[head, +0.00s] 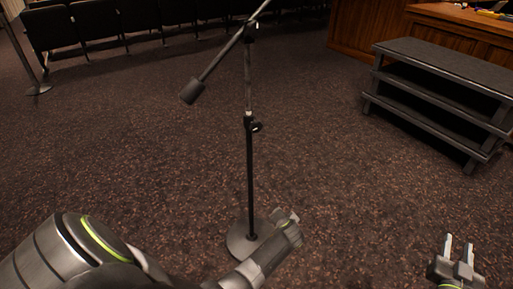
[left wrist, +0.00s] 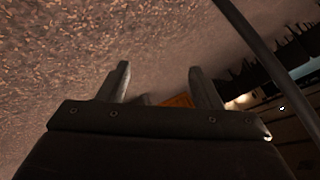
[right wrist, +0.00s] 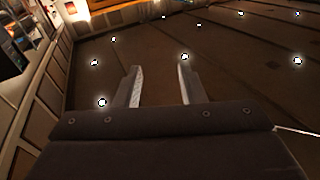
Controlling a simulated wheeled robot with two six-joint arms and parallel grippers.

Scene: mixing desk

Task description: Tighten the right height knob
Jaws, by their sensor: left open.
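A black height knob (head: 256,127) sits on the right side of the collar partway up a microphone stand (head: 250,175). The stand is upright on a round grey base (head: 238,240), with a tilted boom above. My left gripper (head: 292,217) is low, just right of the stand's lower pole, well below the knob and apart from it. Its fingers are spread and empty in the left wrist view (left wrist: 160,82), where a dark pole crosses the upper right. My right gripper (head: 459,245) is at the bottom right, far from the stand; its fingers (right wrist: 158,80) are apart and empty.
A dark stepped unit (head: 430,95) stands at the right, before a wooden desk (head: 370,30). Rows of dark seats (head: 95,25) line the back left. A post with a round base (head: 38,89) is at far left. The carpet around the stand is clear.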

